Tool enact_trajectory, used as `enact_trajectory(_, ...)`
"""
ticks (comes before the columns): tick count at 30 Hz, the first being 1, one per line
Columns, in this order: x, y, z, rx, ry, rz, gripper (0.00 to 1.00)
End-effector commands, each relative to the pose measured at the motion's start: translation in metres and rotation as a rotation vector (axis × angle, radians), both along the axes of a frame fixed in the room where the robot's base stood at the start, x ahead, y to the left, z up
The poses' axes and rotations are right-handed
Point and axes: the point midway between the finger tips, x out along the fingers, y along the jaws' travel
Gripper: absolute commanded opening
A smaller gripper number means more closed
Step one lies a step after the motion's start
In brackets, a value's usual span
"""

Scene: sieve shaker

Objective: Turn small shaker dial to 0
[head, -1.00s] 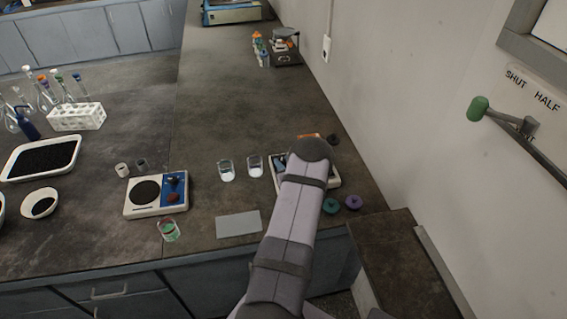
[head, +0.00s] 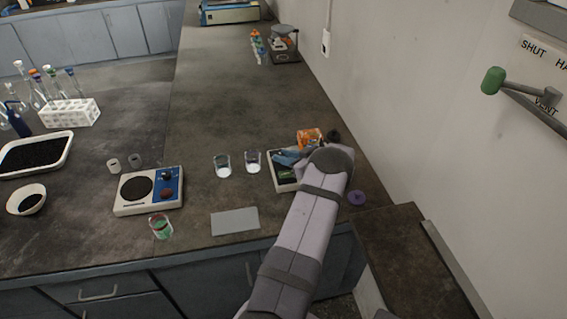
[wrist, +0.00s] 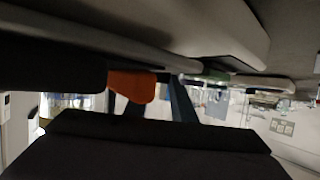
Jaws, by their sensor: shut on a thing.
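The small shaker (head: 281,184) appears to be the pale-edged unit at the right of the bench, mostly covered by my arm. My gripper (head: 288,158) is low over it, its bluish fingers at the unit's left part. In the wrist view an orange-red piece (wrist: 132,86) sits at the dark fingers; it looks like the dial, and my gripper is shut on it. The dial's mark and scale are hidden, so its setting cannot be read.
A white-and-blue plate unit (head: 150,190) with two knobs stands left. Two glass beakers (head: 222,165) are close left of my gripper. An orange box (head: 310,138) is behind my wrist; a purple cap (head: 357,198) lies right.

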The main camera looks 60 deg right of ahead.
Motion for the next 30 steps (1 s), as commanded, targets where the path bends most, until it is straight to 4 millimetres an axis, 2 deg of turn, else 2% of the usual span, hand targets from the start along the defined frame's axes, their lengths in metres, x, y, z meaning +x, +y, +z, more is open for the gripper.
enact_trajectory(1,-0.0008,-0.0017,-0.0047,-0.002,-0.001,0.02,0.01)
enact_trajectory(9,-0.0003,-0.0021,-0.0012,-0.001,-0.001,0.095,0.01)
enact_trajectory(22,0.0,-0.0017,0.0007,0.0,-0.001,0.107,0.01)
enact_trajectory(23,0.0,-0.0017,0.0007,0.0,-0.001,0.107,0.25)
enact_trajectory(25,0.0,-0.0018,0.0007,0.0,-0.001,0.107,0.42)
enact_trajectory(30,-0.0001,-0.0023,0.0008,-0.001,-0.001,0.105,0.42)
